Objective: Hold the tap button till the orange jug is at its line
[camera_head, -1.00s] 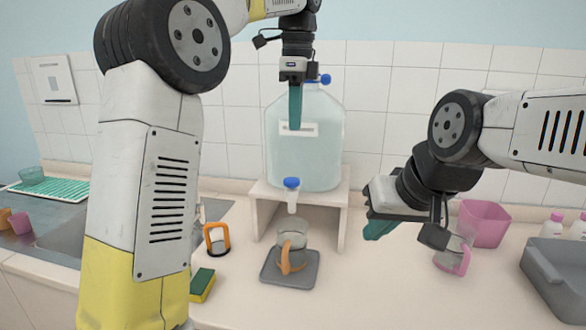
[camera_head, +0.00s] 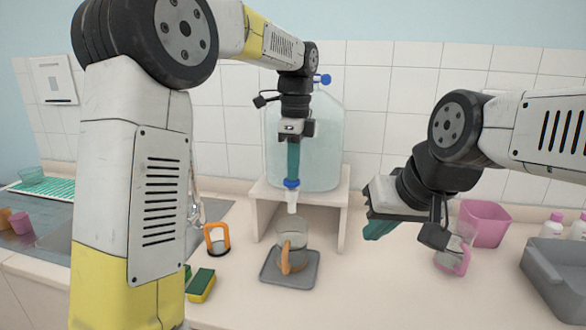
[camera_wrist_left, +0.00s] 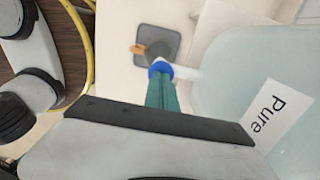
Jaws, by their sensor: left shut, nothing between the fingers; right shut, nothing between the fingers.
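The orange-handled clear jug (camera_head: 291,245) stands on a grey square tray (camera_head: 298,278) under the white tap (camera_head: 292,197); its water level and line are too small to make out. The tap's blue button (camera_head: 291,184) is on top. My left gripper (camera_head: 292,178) is shut and points straight down, its fingertips at the button and seemingly touching it. In the left wrist view the teal fingers (camera_wrist_left: 162,85) end at the blue button (camera_wrist_left: 160,68), with the jug's orange handle (camera_wrist_left: 137,49) beyond. My right gripper (camera_head: 376,229) is shut and empty, right of the stand.
The large water bottle (camera_head: 325,140) sits on a white stand (camera_head: 325,197) behind the tap. A pink-handled jug (camera_head: 453,260), pink bin (camera_head: 486,222) and grey tub (camera_head: 555,275) are at right. A sponge (camera_head: 202,284) and orange-framed item (camera_head: 218,240) are at left.

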